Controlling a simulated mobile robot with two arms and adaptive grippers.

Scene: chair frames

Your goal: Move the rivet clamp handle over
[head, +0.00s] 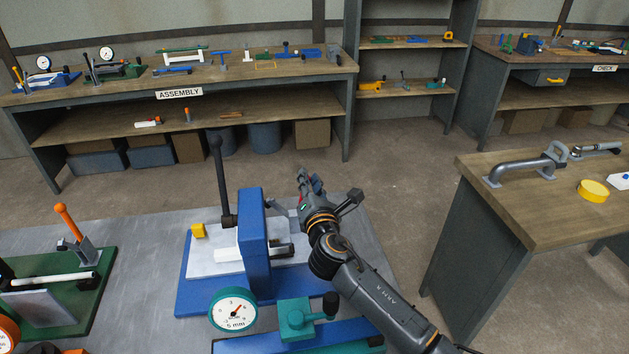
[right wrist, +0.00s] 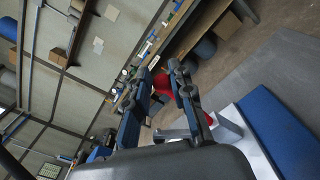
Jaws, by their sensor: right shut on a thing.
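The red clamp handle (head: 317,184) shows only in small part in the head view, at the far right side of the blue fixture (head: 254,240). My right gripper (head: 308,181) is at it, with its fingers closed around the red grip. In the right wrist view the red handle (right wrist: 160,86) shows between the two fingers (right wrist: 156,74), with more red low by the right finger. A grey metal part runs below, close to the fixture's white plate. The handle's base is mostly hidden by my gripper. My left gripper is not in view.
A black ball-topped lever (head: 219,180) stands upright left of the gripper. A wooden bench (head: 510,220) stands at right. Floor shows beyond the table.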

